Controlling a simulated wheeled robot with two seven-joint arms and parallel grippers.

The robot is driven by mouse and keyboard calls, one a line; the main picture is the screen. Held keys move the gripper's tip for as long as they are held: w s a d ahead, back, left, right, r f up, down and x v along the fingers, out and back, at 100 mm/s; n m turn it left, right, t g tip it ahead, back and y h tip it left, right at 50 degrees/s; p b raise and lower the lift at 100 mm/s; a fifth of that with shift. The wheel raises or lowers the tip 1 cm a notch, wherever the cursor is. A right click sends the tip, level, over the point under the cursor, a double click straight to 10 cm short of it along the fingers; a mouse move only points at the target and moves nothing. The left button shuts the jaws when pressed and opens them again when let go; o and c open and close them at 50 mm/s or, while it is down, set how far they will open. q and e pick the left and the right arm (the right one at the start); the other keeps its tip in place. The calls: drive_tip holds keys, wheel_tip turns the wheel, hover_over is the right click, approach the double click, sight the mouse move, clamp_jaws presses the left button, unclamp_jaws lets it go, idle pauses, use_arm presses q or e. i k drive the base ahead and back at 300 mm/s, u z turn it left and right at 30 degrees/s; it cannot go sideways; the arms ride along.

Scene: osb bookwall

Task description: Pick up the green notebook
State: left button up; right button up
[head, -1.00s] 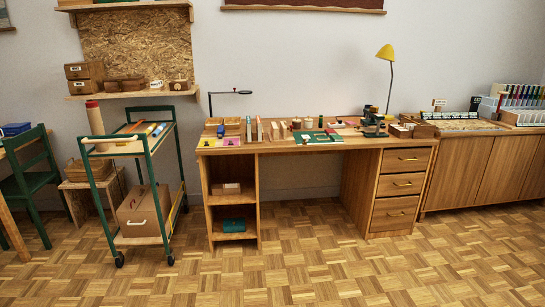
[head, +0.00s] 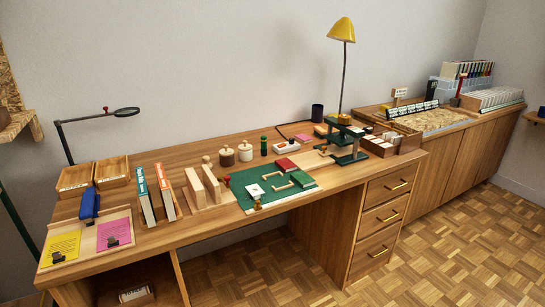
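A small dark green item that looks like the green notebook (head: 302,179) lies flat near the right end of the green cutting mat (head: 238,182) on the wooden desk. A red notebook (head: 287,164) lies just behind it, and a white card-like piece (head: 255,190) lies to its left. Pale wooden handle-like pieces lie beside these on the mat. Neither of my grippers is in view.
The desk (head: 205,232) also holds upright books (head: 145,195), wooden blocks (head: 202,186), lidded pots (head: 245,152), a green press (head: 347,140) and a yellow lamp (head: 342,30). The drawers (head: 385,220) are below right. Parquet floor (head: 450,240) is clear at right.

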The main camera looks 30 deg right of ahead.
sight(304, 179)
drive_tip(key=i, duration=0.55)
drive_tip(key=u, duration=3.35)
drive_tip(key=k, duration=1.8)
drive_tip(key=z, duration=2.2)
